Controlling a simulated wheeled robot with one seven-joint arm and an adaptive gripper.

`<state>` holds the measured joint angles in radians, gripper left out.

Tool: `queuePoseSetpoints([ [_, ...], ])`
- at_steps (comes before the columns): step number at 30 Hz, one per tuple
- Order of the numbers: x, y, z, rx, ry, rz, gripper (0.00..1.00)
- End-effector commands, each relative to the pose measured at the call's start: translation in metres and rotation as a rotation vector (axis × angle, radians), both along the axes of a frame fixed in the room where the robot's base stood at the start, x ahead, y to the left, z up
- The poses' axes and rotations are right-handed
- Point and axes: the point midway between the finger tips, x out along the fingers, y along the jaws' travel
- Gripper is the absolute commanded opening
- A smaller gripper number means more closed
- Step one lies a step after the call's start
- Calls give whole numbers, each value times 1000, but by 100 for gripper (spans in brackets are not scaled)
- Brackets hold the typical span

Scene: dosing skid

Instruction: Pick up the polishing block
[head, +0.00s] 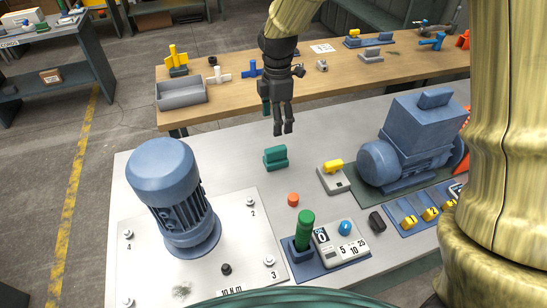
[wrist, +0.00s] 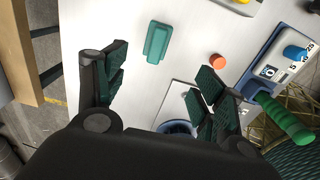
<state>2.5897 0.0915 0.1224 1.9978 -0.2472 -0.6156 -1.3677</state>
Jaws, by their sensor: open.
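The polishing block, which I take to be the teal-green block with a raised grip (head: 275,157), stands on the light grey table top. It also shows in the wrist view (wrist: 158,42), beyond the fingertips and toward the top. My gripper (head: 284,131) hangs above the table, pointing down, a little above and behind the block in the head view. In the wrist view my gripper (wrist: 160,66) has its two fingers spread wide with nothing between them. The block is apart from both fingers and is fully visible.
An orange-red knob (head: 293,199) lies near the block. A blue motor (head: 170,190) on a white plate stands left. A grey box with a yellow switch (head: 334,178) and a large blue pump (head: 412,140) are right. A green-handled lever unit (head: 304,232) stands in front.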

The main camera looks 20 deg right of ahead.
Motion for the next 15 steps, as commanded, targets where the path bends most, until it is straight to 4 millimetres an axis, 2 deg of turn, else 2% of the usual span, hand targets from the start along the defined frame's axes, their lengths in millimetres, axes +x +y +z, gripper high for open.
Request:
queuePoseSetpoints([
  [1, 0, 0, -11, 0, 1, -1, 70],
  [10, 0, -2, -47, 0, 1, -3, 70],
  [15, 0, -2, -60, 0, 0, -3, 70],
])
